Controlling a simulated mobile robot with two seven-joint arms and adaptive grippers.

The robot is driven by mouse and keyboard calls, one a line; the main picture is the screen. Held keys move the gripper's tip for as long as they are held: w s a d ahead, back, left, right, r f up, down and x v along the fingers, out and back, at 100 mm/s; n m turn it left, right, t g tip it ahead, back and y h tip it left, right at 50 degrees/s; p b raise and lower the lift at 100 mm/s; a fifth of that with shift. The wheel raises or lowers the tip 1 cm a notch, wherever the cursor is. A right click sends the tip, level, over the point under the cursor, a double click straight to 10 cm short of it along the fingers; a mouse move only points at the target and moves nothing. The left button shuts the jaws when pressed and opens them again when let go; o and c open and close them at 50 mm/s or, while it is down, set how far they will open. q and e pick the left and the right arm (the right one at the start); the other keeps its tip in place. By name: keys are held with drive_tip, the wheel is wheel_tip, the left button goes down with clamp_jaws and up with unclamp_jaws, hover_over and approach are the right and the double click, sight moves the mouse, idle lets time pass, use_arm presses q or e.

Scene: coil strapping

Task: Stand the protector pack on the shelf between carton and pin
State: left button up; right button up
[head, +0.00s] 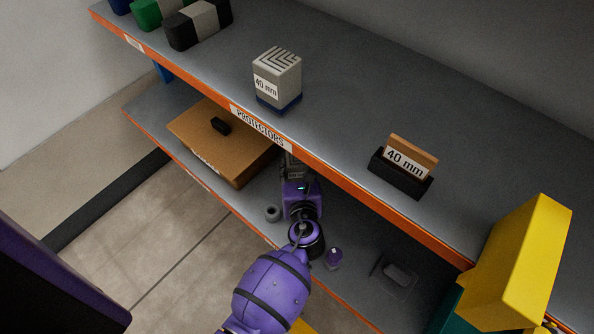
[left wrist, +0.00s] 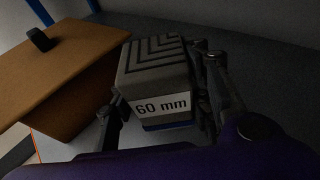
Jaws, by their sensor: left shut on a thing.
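My left gripper (left wrist: 160,115) is shut on the protector pack (left wrist: 155,68), a grey block with a chevron top, a "60 mm" label and a blue base. In the left wrist view the pack looks upright, just right of the brown carton (left wrist: 60,60). In the head view the gripper (head: 293,165) reaches under the upper shelf's front edge, beside the carton (head: 215,140) on the lower shelf (head: 160,105); the pack is mostly hidden there. I cannot tell whether its base touches the shelf. A small grey round piece (head: 272,213), possibly the pin, stands near the front edge. My right gripper is not in view.
The upper shelf's orange edge (head: 340,180) overhangs the gripper. On that shelf are a "40 mm" pack (head: 277,80) and a "40 mm" sign holder (head: 402,165). A small purple piece (head: 334,258) is right of my arm. A yellow box (head: 515,265) stands at right.

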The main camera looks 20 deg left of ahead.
use_arm(q)
drive_tip(key=shift+f, duration=0.95)
drive_tip(key=shift+a, duration=0.1)
drive_tip(key=shift+f+b, duration=0.1)
drive_tip(key=shift+b, duration=0.2)
drive_tip(key=o, duration=1.3)
drive_tip(key=shift+s, duration=0.1)
drive_tip(key=shift+o, duration=0.7)
